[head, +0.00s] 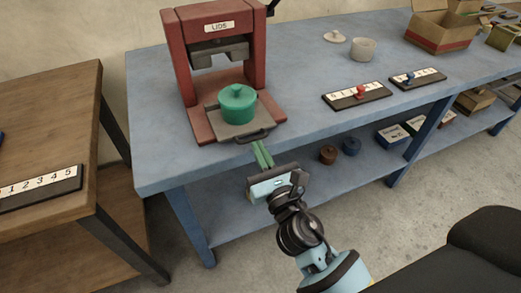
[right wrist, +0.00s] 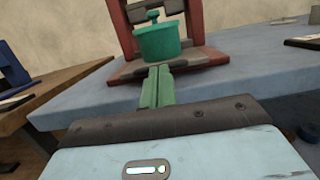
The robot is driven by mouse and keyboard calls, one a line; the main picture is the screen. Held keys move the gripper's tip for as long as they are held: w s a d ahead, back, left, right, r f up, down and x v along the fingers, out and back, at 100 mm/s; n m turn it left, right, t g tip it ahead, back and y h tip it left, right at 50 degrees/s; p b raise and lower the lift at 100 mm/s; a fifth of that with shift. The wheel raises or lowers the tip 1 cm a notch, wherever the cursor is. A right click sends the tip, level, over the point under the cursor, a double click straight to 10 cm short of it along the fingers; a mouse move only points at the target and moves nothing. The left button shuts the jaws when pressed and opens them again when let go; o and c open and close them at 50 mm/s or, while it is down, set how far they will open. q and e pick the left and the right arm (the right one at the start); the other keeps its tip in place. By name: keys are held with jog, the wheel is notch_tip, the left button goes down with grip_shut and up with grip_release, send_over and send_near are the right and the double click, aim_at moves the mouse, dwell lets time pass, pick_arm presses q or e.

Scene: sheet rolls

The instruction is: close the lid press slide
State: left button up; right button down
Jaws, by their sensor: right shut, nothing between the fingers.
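The red lid press (head: 213,60), labelled "LIDS", stands at the left end of the blue bench. Its grey slide (head: 233,127) is out at the front, with a dark handle (head: 255,136) at its front edge. A green lidded pot (head: 238,105) sits upright on the slide. My right gripper (head: 262,154) is shut and empty, with its green fingers pointing at the front of the slide, close to the handle; contact cannot be told. In the right wrist view its fingers (right wrist: 157,88) point toward the slide below the green pot (right wrist: 158,42). My left gripper is not in view.
On the blue bench (head: 305,75) are a white jar (head: 363,49), a pale lid (head: 334,36), two numbered slider boards (head: 357,95) and a cardboard box (head: 442,25). A wooden table (head: 50,110) stands at left.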

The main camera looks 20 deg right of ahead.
aim_at(249, 133)
jog(key=w, duration=0.8)
jog(key=shift+a, duration=0.15)
jog(key=shift+s, duration=0.1)
